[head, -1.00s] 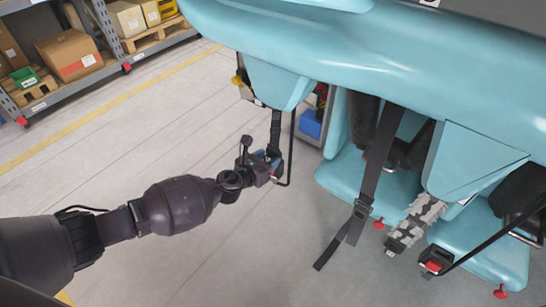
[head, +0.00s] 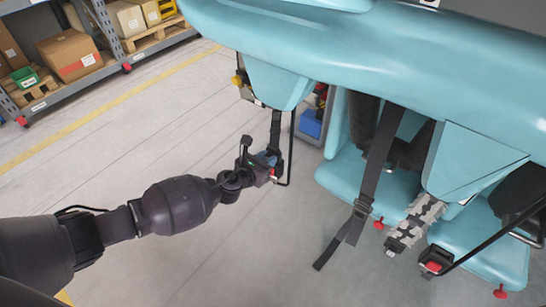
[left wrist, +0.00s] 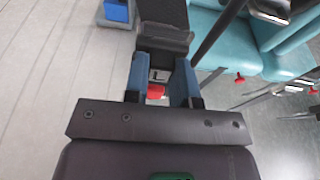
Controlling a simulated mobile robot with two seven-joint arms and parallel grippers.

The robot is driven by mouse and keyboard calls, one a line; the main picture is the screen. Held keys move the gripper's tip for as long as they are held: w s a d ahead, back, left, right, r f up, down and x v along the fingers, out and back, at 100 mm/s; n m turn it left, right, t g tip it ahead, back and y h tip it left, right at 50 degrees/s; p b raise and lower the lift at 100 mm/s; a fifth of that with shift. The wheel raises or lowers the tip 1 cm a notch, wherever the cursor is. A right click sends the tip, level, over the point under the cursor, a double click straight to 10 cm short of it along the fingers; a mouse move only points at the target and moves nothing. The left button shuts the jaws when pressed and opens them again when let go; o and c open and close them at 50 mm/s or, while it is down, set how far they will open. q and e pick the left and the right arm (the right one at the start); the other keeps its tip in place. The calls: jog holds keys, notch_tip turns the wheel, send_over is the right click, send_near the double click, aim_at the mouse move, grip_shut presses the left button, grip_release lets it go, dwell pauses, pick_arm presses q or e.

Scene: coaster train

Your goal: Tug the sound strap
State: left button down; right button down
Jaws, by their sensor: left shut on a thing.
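My left gripper (head: 272,161) is at the lower end of a black strap (head: 276,125) that hangs from the teal train body (head: 400,50). In the left wrist view its two blue fingers (left wrist: 164,85) are shut on a buckle with a red button (left wrist: 156,91), at the end of the dark strap (left wrist: 163,15). A second black strap (head: 372,170) hangs free to the right with a buckle and loose tail. Further right is a strap end with a patchy grey and black surface (head: 414,222). My right gripper does not show.
A thin black bar (head: 291,150) runs down close beside my left gripper. Teal seats (head: 350,180) stand to the right, with another red-button buckle (head: 434,266). Shelves with boxes (head: 70,55) are at the upper left. The floor around my arm is clear.

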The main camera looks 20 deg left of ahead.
pick_arm(q)
jog(key=shift+r, duration=0.15)
jog(key=c, duration=0.9)
grip_release()
jog(key=shift+o, duration=0.2)
jog(key=shift+s, duration=0.1)
jog(key=v, duration=0.1)
jog(key=p+v, duration=0.1)
jog(key=v, duration=0.2)
jog(key=shift+s+a+r+p, duration=0.2)
jog(key=shift+s+r+p, duration=0.1)
jog(key=shift+r+p, duration=0.05)
jog(key=shift+f+p+v, duration=0.15)
jog(key=shift+p+v, duration=0.15)
jog(key=shift+v, duration=1.15)
jog(key=shift+f+p+v, duration=0.1)
jog(key=shift+p+v, duration=0.2)
jog(key=shift+v, duration=1.15)
jog(key=shift+s, duration=0.1)
